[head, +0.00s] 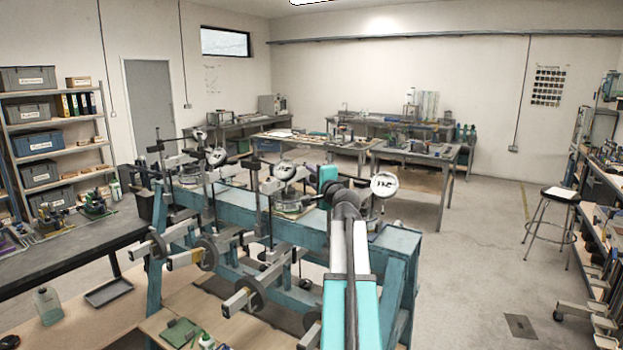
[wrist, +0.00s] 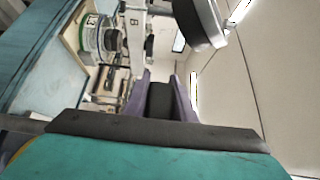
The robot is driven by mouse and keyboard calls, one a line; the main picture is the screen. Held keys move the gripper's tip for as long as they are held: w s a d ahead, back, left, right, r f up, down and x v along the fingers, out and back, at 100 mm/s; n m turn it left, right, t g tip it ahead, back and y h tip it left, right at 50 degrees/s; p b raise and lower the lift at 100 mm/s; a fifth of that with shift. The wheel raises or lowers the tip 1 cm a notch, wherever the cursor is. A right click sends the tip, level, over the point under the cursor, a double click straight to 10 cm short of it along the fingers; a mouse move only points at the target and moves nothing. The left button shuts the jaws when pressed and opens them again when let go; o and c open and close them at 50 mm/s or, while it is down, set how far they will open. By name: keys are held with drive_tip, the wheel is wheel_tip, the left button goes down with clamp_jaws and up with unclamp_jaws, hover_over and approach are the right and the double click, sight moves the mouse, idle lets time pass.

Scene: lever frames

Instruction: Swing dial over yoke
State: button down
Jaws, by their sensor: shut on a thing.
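In the wrist view, the two purple fingers of my gripper (wrist: 160,88) are closed on a dark block-like grip (wrist: 159,102). A round dial (wrist: 196,22) with a dark rim shows nearly edge-on above it. A pale metal upright marked B (wrist: 137,38) stands left of the dial; I cannot tell whether it is the yoke. In the head view, a white-faced dial (head: 384,184) is just right of my arm's far end, above the blue lever frame (head: 232,208). My fingertips are hidden there by my arm. Whether the dial is over a yoke is unclear.
Other dials, including one on the left (head: 217,157) and one in the middle (head: 285,170), stand along the frame. Weighted levers (head: 243,295) project from its front. A dark bench (head: 75,235) is at left. Open floor (head: 480,260) lies right.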

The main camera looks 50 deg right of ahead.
drive_tip(key=c, duration=1.5)
unclamp_jaws()
drive_tip(key=shift+s, duration=0.1)
drive_tip(key=shift+b+v, duration=2.15)
drive_tip(key=shift+v, duration=4.7)
